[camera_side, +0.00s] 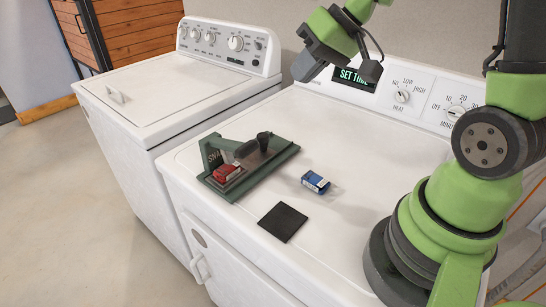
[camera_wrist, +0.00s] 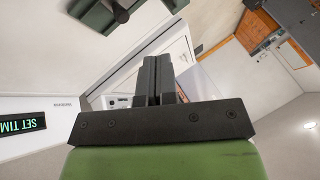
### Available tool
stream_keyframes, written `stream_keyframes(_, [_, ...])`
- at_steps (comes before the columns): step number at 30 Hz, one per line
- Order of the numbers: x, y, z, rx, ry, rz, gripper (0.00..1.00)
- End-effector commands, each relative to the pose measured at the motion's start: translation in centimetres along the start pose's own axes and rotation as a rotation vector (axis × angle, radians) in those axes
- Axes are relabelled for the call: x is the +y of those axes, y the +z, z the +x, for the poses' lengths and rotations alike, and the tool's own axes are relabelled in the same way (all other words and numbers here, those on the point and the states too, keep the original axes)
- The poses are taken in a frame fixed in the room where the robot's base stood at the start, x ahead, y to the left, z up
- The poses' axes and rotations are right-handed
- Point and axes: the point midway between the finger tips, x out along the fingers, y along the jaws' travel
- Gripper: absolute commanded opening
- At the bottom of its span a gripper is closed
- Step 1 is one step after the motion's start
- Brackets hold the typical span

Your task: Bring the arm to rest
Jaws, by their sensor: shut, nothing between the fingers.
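My gripper (camera_side: 309,67) is raised above the back of the dryer top, in front of the control panel, apart from everything on the surface. In the wrist view my gripper (camera_wrist: 152,62) has its two dark fingers together, with nothing between them. A green fixture (camera_side: 252,163) with a dark knob sits on the dryer top, and a red block-like object (camera_side: 226,173) is in its left end. A blue and white object (camera_side: 315,182) lies to the right of the fixture. A dark square pad (camera_side: 283,222) lies near the front edge.
The white dryer top (camera_side: 355,150) is mostly clear around these items. Its panel (camera_side: 400,90) has a lit display and knobs along the back. A white washer (camera_side: 165,90) stands to the left. A wooden cabinet (camera_side: 130,30) stands behind it. Concrete floor (camera_side: 60,190) is at the left.

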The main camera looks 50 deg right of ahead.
Motion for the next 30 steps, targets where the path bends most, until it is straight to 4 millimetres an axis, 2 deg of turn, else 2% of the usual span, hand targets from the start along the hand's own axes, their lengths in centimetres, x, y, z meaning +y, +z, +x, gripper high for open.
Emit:
stream_keyframes(1, [-2.1,0.8,-1.3,-0.003,-0.002,-0.027,0.0])
stream_keyframes(3, [-4.4,2.3,-3.0,-0.015,0.004,-0.04,0.0])
stream_keyframes(6, [-6.7,4.8,-5.2,-0.02,0.025,-0.05,0.0])
stream_keyframes(9, [-8.0,7.3,-7.3,-0.005,0.053,-0.052,0.0])
stream_keyframes(13, [-8.5,9.9,-9.4,0.038,0.087,-0.038,0.0])
stream_keyframes(18, [-8.2,11.6,-10.8,0.091,0.109,-0.012,0.0])
stream_keyframes(30, [-8.0,12.0,-11.2,0.107,0.117,0.003,0.0])
